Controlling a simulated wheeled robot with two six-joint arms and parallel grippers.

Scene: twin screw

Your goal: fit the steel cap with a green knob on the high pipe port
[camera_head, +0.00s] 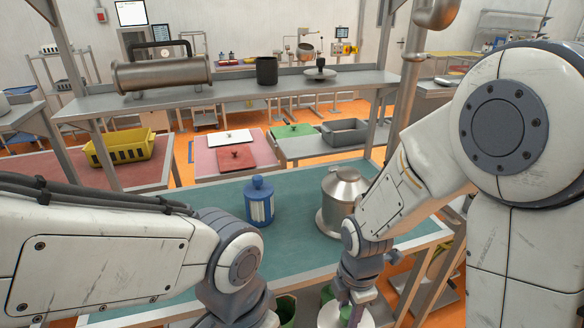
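A pale round disc (330,316) with green at its middle, probably the steel cap with its green knob, shows at the bottom edge and is partly cut off. My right gripper (350,306) points down directly over it, at the green part. Its fingers overlap the knob, and I cannot tell whether they grip it. A grey-brown pipe with a rounded flanged end (437,14) stands high at the upper right; I cannot tell whether its end is the port. My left arm comes in from the left, its wrist pointing down, with the gripper fingers below the picture.
A blue lidded canister (259,202) and a lidded steel pot (341,197) stand on the green-topped bench (297,232). Green cylinders (286,308) show low down. Behind, a raised shelf (222,90) holds a steel cylinder (161,73) and a dark cup (267,70).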

